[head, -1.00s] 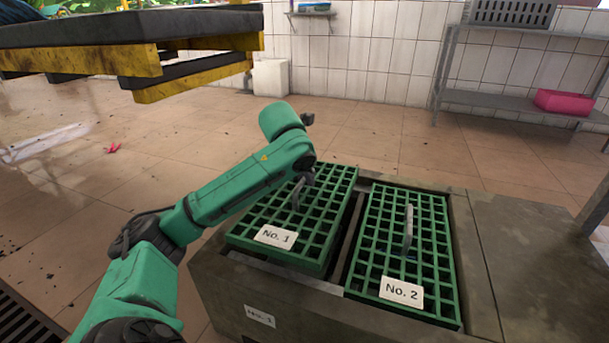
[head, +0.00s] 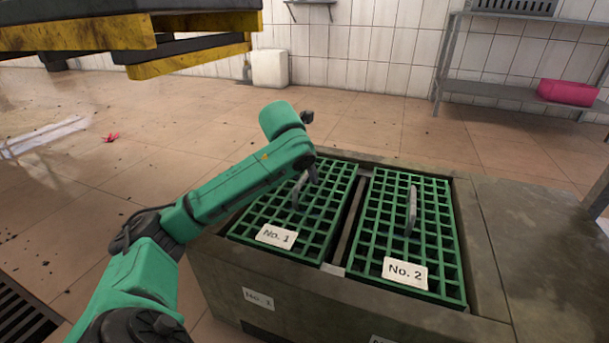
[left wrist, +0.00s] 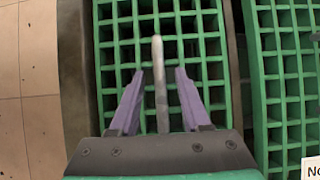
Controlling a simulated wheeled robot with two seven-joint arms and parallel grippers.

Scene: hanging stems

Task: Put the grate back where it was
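The green grate No. 1 (head: 262,213) lies in the left opening of the grey stone-like box and looks level with the rim. Its grey handle (head: 299,190) stands up near its middle, partly behind my left arm in the head view. In the left wrist view my left gripper (left wrist: 160,90) is open, its purple fingers on either side of the handle (left wrist: 159,75), with a gap on both sides. My right gripper is not in view.
The box (head: 215,275) carries a "No. 1" plate (head: 258,298) on its front. A bare slab (head: 540,250) extends to the right. A yellow-and-black structure (head: 130,35) overhangs at upper left. A shelf (head: 510,100) with a pink bin (head: 568,93) stands behind. Tiled floor is open at left.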

